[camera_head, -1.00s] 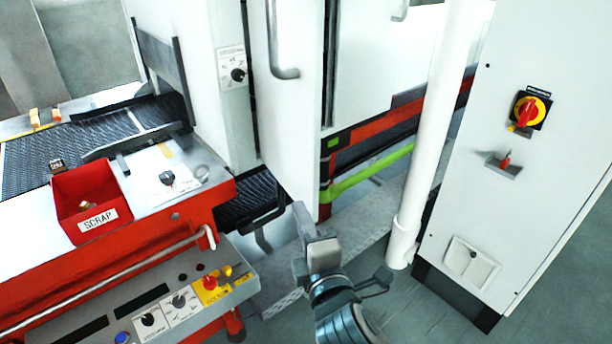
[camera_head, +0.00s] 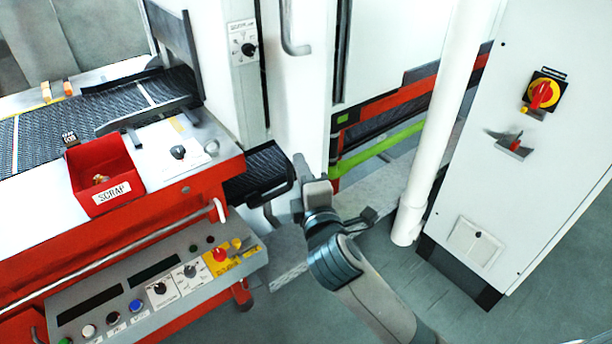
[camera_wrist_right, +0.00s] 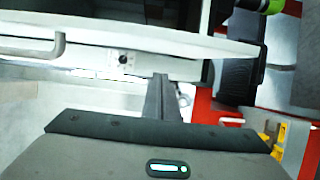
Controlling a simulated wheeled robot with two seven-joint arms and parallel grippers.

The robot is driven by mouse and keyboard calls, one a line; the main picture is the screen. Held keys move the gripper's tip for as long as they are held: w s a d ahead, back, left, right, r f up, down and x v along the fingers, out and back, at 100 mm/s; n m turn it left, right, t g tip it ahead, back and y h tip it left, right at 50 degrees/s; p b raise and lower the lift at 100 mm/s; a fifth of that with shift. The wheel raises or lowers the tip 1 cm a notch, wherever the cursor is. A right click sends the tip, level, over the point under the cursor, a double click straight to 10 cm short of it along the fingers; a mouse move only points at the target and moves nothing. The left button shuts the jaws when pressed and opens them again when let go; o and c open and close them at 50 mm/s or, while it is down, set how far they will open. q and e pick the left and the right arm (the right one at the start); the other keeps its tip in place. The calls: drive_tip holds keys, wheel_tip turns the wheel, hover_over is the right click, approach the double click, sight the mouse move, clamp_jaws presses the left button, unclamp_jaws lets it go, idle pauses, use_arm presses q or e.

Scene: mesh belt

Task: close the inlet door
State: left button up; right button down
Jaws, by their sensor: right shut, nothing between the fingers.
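The inlet door (camera_head: 297,95) is a tall white panel with a grey bar handle (camera_head: 290,35), on the machine's front in the head view. It hangs next to the housing strip with the black knob (camera_head: 249,49); how far ajar it is, I cannot tell. It also shows as a white slab across the top of the right wrist view (camera_wrist_right: 130,30), its handle at the left. My right gripper (camera_head: 301,168) is shut and empty, its tip at the door's lower part; contact is unclear. Its fingers also show in the wrist view (camera_wrist_right: 160,98). My left gripper is out of view.
A black mesh belt (camera_head: 60,130) runs into the machine at left. A red scrap bin (camera_head: 105,175) and a control panel (camera_head: 150,290) with buttons stand at front left. A white post (camera_head: 440,130) and a white cabinet (camera_head: 540,170) stand at right.

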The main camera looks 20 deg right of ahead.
sight(317, 155)
drive_tip(key=w+d, duration=0.1)
drive_tip(key=d+p, duration=0.1)
drive_tip(key=w+d, duration=0.1)
drive_tip(key=d, duration=0.1)
drive_tip(key=shift+w+p, duration=0.3)
drive_tip(key=shift+p, duration=0.05)
drive_tip(key=shift+w, duration=0.1)
drive_tip(key=shift+d, duration=0.2)
